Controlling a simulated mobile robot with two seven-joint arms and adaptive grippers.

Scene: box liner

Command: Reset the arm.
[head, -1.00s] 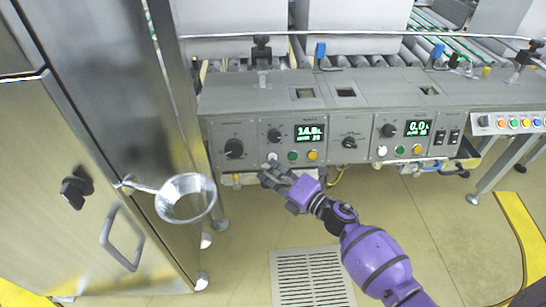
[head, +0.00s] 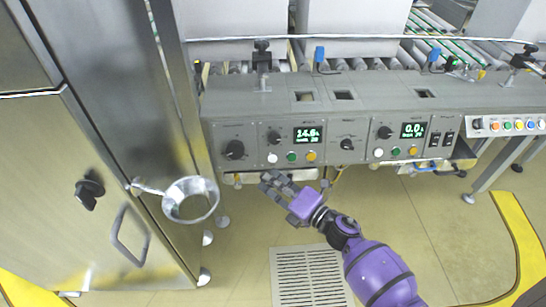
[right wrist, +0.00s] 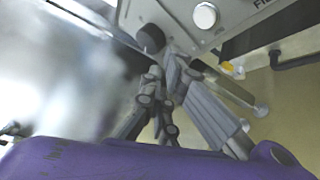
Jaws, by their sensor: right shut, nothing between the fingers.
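My right arm comes in from the lower right in the head view, purple with dark grey joints. Its right gripper (head: 269,181) is shut and empty, just below the front panel of the grey control console (head: 360,108). It sits under the panel's white button (head: 272,158) and left display. In the right wrist view the gripper's fingers (right wrist: 165,70) meet close together, with a white button (right wrist: 205,15) and a dark knob (right wrist: 151,38) beyond them. I cannot tell whether the fingertips touch the panel. My left gripper is not in view.
A steel cabinet (head: 95,140) with a handle and a metal ring holder (head: 190,200) stands at the left. Rollers and a conveyor (head: 440,42) lie behind the console. The floor in front is open, with a drain grate (head: 305,275) and yellow marking (head: 522,240).

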